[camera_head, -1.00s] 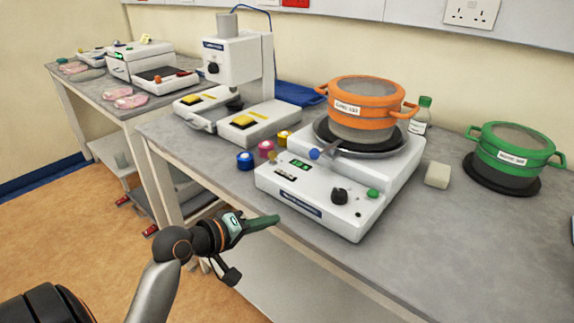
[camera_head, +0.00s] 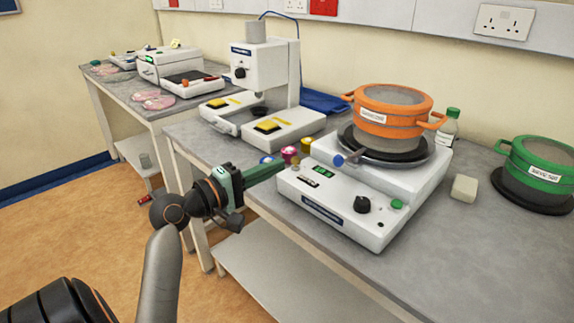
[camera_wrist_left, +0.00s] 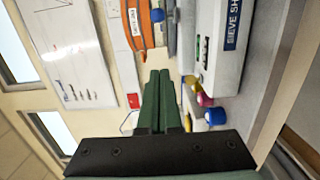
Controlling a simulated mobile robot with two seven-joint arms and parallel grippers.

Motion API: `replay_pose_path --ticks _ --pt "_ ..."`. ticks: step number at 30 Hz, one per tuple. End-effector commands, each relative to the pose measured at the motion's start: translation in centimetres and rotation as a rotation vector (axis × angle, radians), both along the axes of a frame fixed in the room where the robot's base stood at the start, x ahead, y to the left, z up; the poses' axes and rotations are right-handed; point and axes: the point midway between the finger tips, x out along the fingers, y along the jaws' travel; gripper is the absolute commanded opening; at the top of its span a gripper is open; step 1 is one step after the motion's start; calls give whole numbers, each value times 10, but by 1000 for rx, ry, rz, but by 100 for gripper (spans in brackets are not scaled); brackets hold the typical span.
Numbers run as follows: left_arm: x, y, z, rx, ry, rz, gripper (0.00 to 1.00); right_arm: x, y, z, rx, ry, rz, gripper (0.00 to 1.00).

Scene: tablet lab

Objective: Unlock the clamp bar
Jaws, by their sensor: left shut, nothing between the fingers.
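The sieve shaker (camera_head: 335,205) is a white machine with a green display, a black knob and a green button. An orange sieve pot (camera_head: 392,112) stands on its round dark plate. The clamp bar (camera_head: 352,156) is a short grey bar at the pot's near left base, ending in a blue ball knob (camera_head: 338,160). The knob also shows at the top of the left wrist view (camera_wrist_left: 157,15). My left gripper (camera_head: 281,167) has green fingers, shut and empty. In the head view its tips overlap the shaker's left end, left of the knob; no contact shows. My right gripper is out of view.
Small coloured pots, including a pink one (camera_head: 289,153), stand left of the shaker behind my fingertips. A white press (camera_head: 265,75) stands further left. A green pot (camera_head: 540,170), a pale block (camera_head: 464,188) and a bottle (camera_head: 447,127) stand at right.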

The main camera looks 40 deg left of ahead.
Motion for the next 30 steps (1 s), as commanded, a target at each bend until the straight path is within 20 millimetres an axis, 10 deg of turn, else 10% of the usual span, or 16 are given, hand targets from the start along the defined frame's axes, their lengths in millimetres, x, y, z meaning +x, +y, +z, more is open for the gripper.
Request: replay_pose_path --ticks 12,30 --pt "86 -15 2 -2 -1 -3 0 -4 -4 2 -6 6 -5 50" --pt "85 -54 0 1 2 0 0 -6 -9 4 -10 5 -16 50"
